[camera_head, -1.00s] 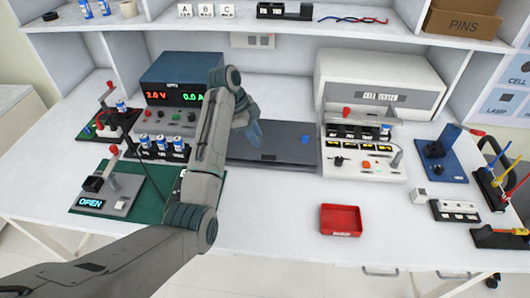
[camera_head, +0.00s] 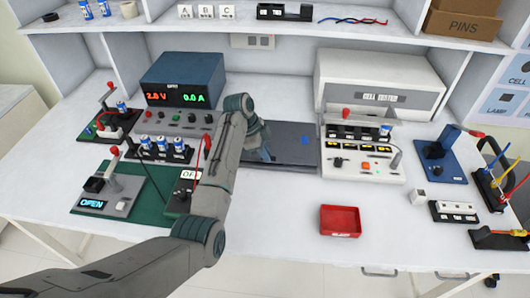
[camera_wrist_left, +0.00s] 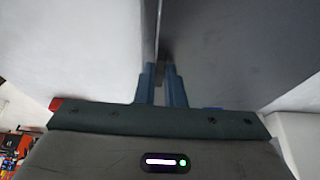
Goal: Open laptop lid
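The laptop (camera_head: 290,150) is a flat dark slab, lid down, with a small blue mark on top, in the middle of the workbench. My left gripper (camera_head: 266,154) is over its front left part in the head view, fingers pointing down. In the left wrist view the two blue fingers (camera_wrist_left: 161,75) stand apart, with a small dark part between their tips. A dark grey surface fills the right side there and a lighter one the left. Whether the fingers touch the laptop is not clear. My forearm hides the laptop's left side. My right gripper is not in view.
A power supply (camera_head: 182,80) and battery holder (camera_head: 160,152) stand left of the laptop. The cell tester (camera_head: 375,92) stands close on its right. A red tray (camera_head: 340,221) sits at the front. The bench in front of the laptop is clear.

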